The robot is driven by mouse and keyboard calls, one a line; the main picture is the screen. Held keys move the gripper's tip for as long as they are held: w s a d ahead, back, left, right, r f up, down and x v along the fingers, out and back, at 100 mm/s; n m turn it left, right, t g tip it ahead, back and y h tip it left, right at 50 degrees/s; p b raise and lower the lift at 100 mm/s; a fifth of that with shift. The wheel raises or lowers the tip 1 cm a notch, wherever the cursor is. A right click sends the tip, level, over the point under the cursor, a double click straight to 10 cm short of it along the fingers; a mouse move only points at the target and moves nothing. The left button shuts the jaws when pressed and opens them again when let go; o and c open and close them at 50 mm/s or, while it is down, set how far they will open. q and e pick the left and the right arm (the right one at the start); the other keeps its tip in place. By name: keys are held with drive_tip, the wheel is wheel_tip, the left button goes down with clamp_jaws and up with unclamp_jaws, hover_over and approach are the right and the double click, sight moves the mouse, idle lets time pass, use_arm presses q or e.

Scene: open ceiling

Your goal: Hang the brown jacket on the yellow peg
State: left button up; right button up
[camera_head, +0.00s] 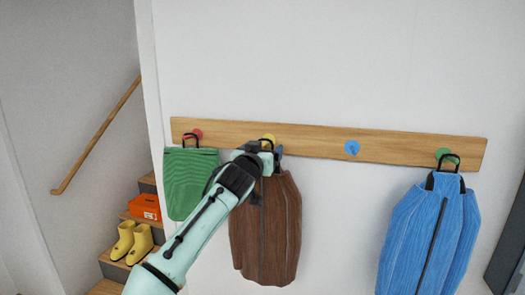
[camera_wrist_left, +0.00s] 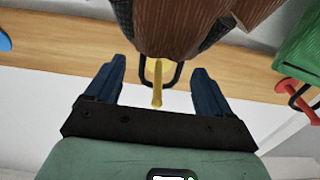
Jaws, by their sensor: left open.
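The brown jacket (camera_head: 268,235) hangs upright against the wall below the yellow peg (camera_head: 269,139). Its black loop (camera_head: 260,138) shows at the peg. In the left wrist view the yellow peg (camera_wrist_left: 157,84) sticks out through the loop (camera_wrist_left: 178,72), and the jacket (camera_wrist_left: 180,25) fills the top. My left gripper (camera_head: 273,152) is in front of the jacket's top and hides part of it in the head view. In the left wrist view its dark fingers (camera_wrist_left: 158,82) are apart on either side of the peg and loop, touching neither as far as I can see. My right gripper is not in view.
The wooden rail (camera_head: 315,142) also carries a red peg (camera_head: 196,133) with a green garment (camera_head: 190,180), a bare blue peg (camera_head: 352,148), and a green peg (camera_head: 443,154) with a blue jacket (camera_head: 430,235). Stairs at left hold yellow boots (camera_head: 132,242) and an orange box (camera_head: 145,206).

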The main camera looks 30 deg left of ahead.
use_arm(q)
drive_tip(key=b+v, duration=0.6)
drive_tip(key=v, duration=0.7)
drive_tip(key=shift+s, duration=0.3)
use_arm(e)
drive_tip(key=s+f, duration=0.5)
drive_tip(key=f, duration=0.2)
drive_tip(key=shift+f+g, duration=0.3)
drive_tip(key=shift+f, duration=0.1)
use_arm(q)
drive_tip(key=shift+w, duration=0.1)
